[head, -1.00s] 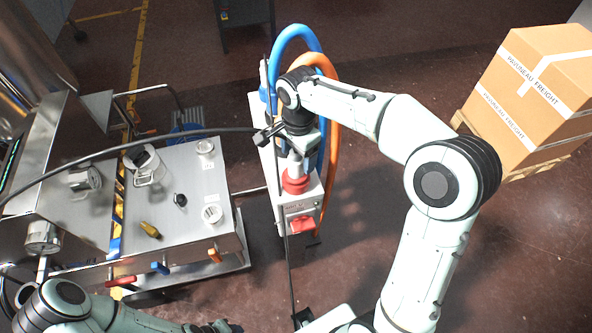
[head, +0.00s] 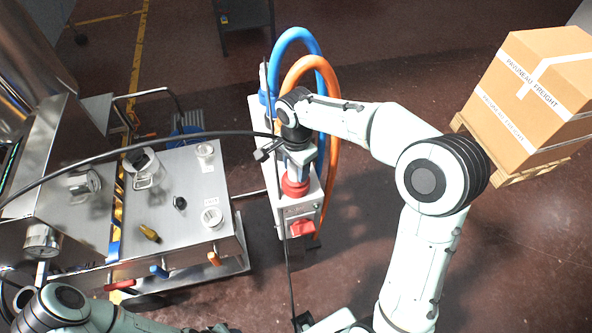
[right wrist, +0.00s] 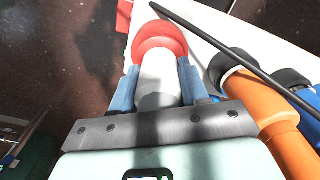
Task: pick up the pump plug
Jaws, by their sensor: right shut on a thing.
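The pump plug (right wrist: 160,78) is a pale cylinder in the right wrist view, with a round red collar (right wrist: 160,42) at its far end. My right gripper (right wrist: 160,85) is shut on it, with one blue finger along each side. In the head view my right gripper (head: 297,165) points down over a red ring (head: 296,187) on top of the white pump box (head: 302,209). The gripper hides most of the plug there. I cannot tell whether plug and ring are joined. My left gripper (head: 222,328) shows only as a dark bit at the bottom edge.
Blue (head: 300,36) and orange (head: 333,100) hoses arch close behind my right gripper. A black cable (head: 150,142) crosses to it from the left. A steel cart (head: 185,225) with small items stands left.

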